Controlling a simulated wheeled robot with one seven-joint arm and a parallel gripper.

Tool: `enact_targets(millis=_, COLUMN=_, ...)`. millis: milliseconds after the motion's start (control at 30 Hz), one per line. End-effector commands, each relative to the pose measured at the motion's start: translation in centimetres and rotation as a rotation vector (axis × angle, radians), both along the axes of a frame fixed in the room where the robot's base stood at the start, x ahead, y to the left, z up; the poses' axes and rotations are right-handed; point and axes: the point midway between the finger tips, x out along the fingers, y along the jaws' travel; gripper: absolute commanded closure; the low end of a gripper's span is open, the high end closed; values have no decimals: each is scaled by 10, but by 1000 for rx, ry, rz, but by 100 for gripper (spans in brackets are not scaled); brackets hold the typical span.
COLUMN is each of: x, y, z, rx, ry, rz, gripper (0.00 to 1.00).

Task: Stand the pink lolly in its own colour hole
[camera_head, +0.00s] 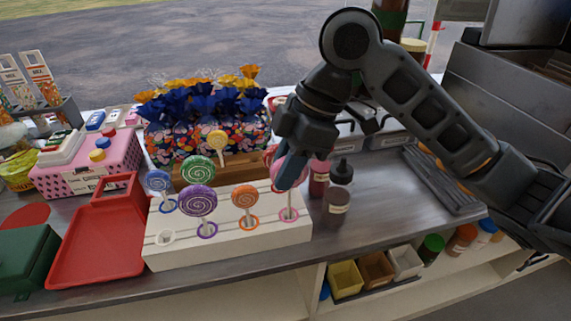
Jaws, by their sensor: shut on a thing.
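The pink lolly (275,171) is upright at the right end of the white stand (228,250), its disc partly hidden by my gripper. My gripper (290,172) is shut on the lolly's disc from above. The pale stick runs down to the pink-ringed hole (289,214) at the front right. Its lower end appears at or in that hole; I cannot tell how deep it sits.
Blue (158,181), green (198,170), purple (197,201), orange (245,196) and yellow (217,141) lollies stand close by on the left. Sauce bottles (337,200) stand just right of the stand. A red tray (95,247) lies left. Blue paper flowers (205,105) are behind.

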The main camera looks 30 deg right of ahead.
Motion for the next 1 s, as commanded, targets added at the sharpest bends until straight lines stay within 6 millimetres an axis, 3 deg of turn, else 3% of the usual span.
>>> enact_targets(millis=367, x=0, y=0, z=-2, rx=0, ry=0, rz=0, gripper=100)
enact_targets(millis=1000, x=0, y=0, z=-25, rx=0, ry=-1, rz=0, gripper=100)
